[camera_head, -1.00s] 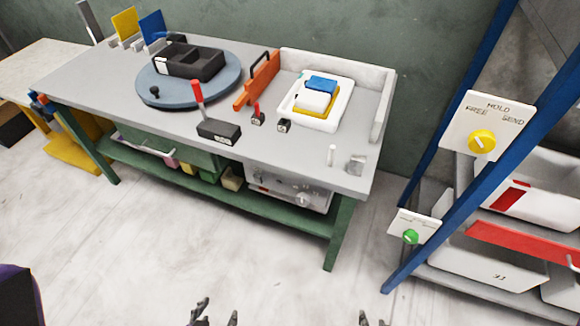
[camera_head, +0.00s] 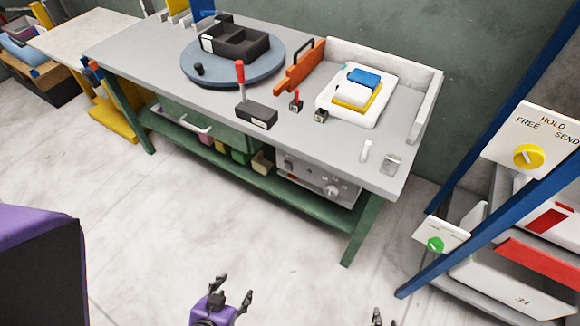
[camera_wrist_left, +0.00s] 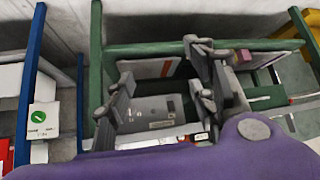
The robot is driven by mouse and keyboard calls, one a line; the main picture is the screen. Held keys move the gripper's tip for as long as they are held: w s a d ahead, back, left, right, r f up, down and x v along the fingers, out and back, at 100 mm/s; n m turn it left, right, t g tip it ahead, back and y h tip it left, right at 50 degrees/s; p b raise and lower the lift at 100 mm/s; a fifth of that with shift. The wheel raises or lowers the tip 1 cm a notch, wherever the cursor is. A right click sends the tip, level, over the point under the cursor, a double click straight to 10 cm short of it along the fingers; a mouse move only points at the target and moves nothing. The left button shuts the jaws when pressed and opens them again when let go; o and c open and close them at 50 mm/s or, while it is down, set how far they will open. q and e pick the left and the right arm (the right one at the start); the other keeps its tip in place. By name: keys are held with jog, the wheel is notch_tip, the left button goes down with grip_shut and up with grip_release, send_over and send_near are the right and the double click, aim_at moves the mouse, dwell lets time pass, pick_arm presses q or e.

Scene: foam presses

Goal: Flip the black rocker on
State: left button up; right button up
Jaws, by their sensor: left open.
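A grey control unit (camera_head: 318,182) with knobs sits on the lower shelf under the table's right half; it also shows in the left wrist view (camera_wrist_left: 150,112), with small dark and red details. I cannot tell for sure which part is the black rocker. A small black switch block (camera_head: 321,116) stands on the tabletop beside a red-levered switch (camera_head: 295,102). Only fingertips of my right gripper (camera_head: 384,318) show at the bottom edge.
The table (camera_head: 130,55) bears a blue turntable (camera_head: 205,80), a black box with a red lever (camera_head: 257,116) and a white tray (camera_head: 328,112). Its green leg (camera_head: 358,230) stands right of the unit. A blue-framed rack (camera_head: 425,275) is at right. The floor before the table is clear.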

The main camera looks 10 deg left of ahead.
jog(key=shift+s, duration=0.15)
jog(key=shift+s+f, duration=0.1)
jog(key=shift+s, duration=0.15)
pick_arm(q)
jog(key=shift+c, duration=0.5)
